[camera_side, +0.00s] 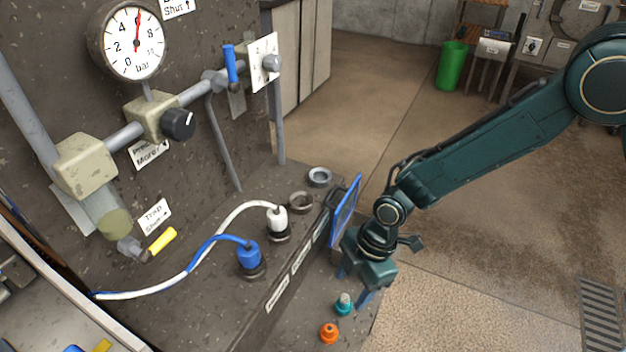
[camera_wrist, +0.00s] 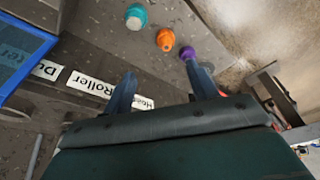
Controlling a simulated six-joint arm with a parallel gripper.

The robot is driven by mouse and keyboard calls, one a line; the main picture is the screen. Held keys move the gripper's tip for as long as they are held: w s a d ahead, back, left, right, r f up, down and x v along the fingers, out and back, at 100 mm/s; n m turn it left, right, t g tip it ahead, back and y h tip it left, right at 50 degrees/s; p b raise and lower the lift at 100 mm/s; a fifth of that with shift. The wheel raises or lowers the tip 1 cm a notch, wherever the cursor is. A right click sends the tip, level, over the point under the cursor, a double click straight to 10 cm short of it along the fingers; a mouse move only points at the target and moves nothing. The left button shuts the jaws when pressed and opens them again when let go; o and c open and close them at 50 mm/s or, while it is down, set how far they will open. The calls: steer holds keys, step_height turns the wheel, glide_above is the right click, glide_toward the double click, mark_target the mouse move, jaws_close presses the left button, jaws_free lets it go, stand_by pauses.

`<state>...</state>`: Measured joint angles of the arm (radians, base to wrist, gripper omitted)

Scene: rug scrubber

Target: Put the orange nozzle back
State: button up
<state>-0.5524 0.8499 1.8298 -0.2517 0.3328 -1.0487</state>
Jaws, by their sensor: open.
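The orange nozzle (camera_side: 329,333) stands on the low grey ledge at the bottom of the side view. It also shows in the wrist view (camera_wrist: 166,39), between a teal nozzle (camera_wrist: 136,16) and a purple nozzle (camera_wrist: 187,53). The teal one shows in the side view too (camera_side: 344,304); the purple one does not. My gripper (camera_side: 352,286) is open, with nothing seen between its blue fingers. It hangs near the ledge's edge, by the teal nozzle and apart from the orange one in the side view. In the wrist view its fingers (camera_wrist: 160,72) point toward the nozzle row.
A blue-framed panel (camera_side: 346,212) stands close to my wrist. A raised bench holds a white plug (camera_side: 277,222), a blue plug (camera_side: 249,257) and two empty-looking rings (camera_side: 319,177). Labels, one reading "Roller" (camera_wrist: 91,84), line its front. Open floor lies right.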

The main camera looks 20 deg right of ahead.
steer(key=s+d+r+m+t, duration=0.15)
steer(key=d+r+m, duration=0.25)
steer(key=d+r, duration=0.6)
steer(key=d+r+m+t, duration=0.2)
steer(key=d+r+m, duration=0.35)
steer(key=r, duration=0.85)
steer(key=s+d+r+m+t+h, duration=0.1)
steer(key=s+d+r+m, duration=0.3)
steer(key=s+d, duration=0.3)
steer(key=s+d+r+m+t+h, duration=0.1)
steer(key=s+d+r+m, duration=0.3)
steer(key=s, duration=0.7)
steer(key=shift+s+d+r+m+h, duration=0.2)
steer(key=shift+d+m+h, duration=0.55)
steer(key=shift+d, duration=1.35)
steer(key=shift+t+y, duration=0.25)
